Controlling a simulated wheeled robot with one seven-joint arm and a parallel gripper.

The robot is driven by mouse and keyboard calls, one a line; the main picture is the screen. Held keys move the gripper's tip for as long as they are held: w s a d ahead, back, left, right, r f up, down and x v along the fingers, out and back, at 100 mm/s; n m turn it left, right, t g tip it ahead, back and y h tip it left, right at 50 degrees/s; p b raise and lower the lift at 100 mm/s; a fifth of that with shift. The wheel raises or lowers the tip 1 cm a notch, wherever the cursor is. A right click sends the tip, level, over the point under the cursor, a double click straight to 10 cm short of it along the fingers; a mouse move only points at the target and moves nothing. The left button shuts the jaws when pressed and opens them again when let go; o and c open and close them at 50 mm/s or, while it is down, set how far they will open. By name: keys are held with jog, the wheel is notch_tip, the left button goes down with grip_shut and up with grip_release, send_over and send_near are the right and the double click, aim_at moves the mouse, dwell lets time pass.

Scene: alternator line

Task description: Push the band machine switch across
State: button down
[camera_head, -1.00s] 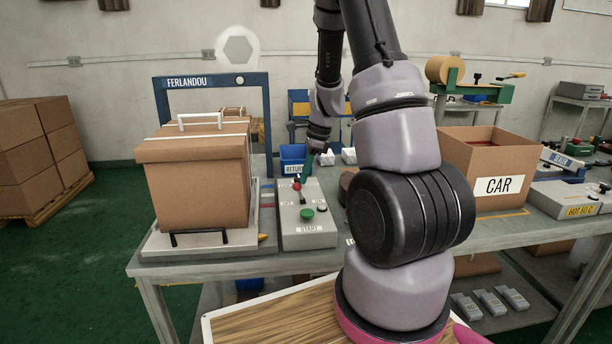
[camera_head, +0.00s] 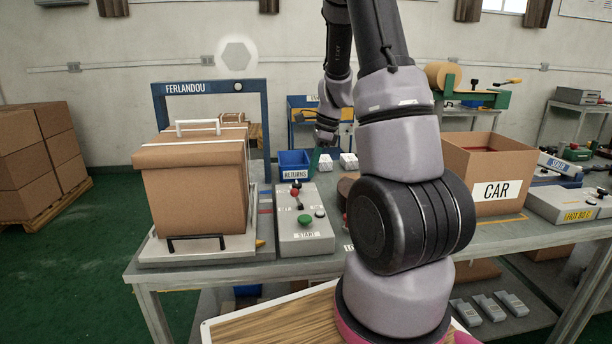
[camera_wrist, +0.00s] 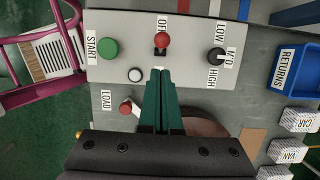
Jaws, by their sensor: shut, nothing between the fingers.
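The band machine's grey control box (camera_head: 322,239) stands on the table. It also shows in the wrist view (camera_wrist: 190,72). Its switch, a lever with a red knob (camera_wrist: 162,40), sits by the OFF label and leans to that side; in the head view the knob (camera_head: 294,192) is left of its base. My gripper (camera_wrist: 162,72) has its green fingers shut and empty. The fingertips appear just below the knob in the wrist view, on the side away from OFF. I cannot tell their height or whether they touch. They cover the opposite label. In the head view the fingers are not clearly visible.
Near the lever are a green START button (camera_wrist: 108,48), a white button (camera_wrist: 135,75) and a black dial (camera_wrist: 216,55). The blue RETURNS bin (camera_head: 295,158) stands behind. A red LOAD knob (camera_wrist: 125,107) is beside my fingers.

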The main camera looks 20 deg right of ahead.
jog(key=w+a+v, duration=0.1)
jog(key=v, duration=0.9)
jog(key=shift+s+a+r, duration=0.25)
jog(key=shift+a, duration=0.05)
